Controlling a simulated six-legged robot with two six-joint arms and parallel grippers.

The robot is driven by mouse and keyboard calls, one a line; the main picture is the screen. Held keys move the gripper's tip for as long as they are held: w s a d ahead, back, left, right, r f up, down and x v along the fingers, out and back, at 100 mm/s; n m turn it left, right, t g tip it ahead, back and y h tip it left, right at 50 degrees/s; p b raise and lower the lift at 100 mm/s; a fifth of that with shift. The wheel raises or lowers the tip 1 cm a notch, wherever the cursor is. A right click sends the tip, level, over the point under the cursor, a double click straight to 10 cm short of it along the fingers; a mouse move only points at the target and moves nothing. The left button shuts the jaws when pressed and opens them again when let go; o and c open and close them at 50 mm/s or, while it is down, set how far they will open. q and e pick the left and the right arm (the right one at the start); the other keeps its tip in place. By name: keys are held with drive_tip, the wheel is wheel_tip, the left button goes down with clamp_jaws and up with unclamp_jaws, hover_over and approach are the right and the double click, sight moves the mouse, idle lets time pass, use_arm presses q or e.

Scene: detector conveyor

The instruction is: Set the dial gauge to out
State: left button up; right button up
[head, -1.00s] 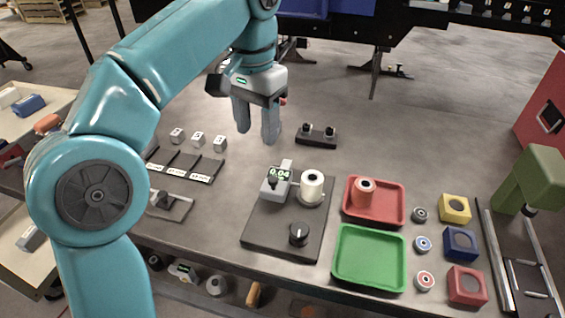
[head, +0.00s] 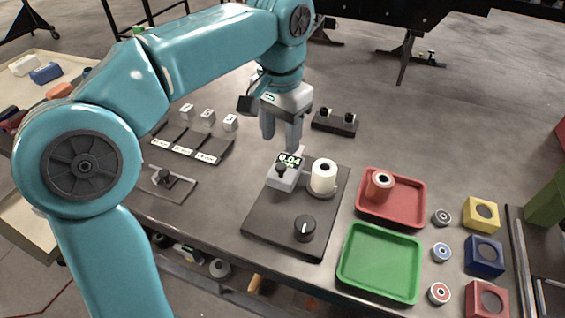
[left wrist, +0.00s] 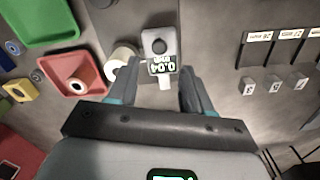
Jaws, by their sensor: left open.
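The dial gauge (head: 284,178) is a small grey unit with a display reading 0.04 and a dark round knob on its face. It sits on a black base plate (head: 262,222) beside a white spool (head: 323,177). A black pointer knob (head: 305,228) is near the plate's front. My left gripper (head: 281,136) is open and empty, pointing down just behind and above the gauge. In the left wrist view, the gauge (left wrist: 158,44) shows ahead of the spread fingers (left wrist: 155,84), with its pale tab between them. I cannot tell whether they touch. My right gripper is out of view.
A red tray (head: 405,215) holding an orange-red spool and an empty green tray (head: 378,262) stand right of the plate. Yellow, blue and red blocks (head: 484,255) lie further right. A labelled dark rack (head: 196,153) with white cubes is left. A small black stand (head: 334,124) is behind.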

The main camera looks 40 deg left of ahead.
sight(281, 165)
use_arm(q)
wheel_tip(281, 165, down, 7)
drive_tip(key=shift+s+r+b, duration=0.1)
drive_tip(key=shift+b, duration=0.4)
clamp_jaws()
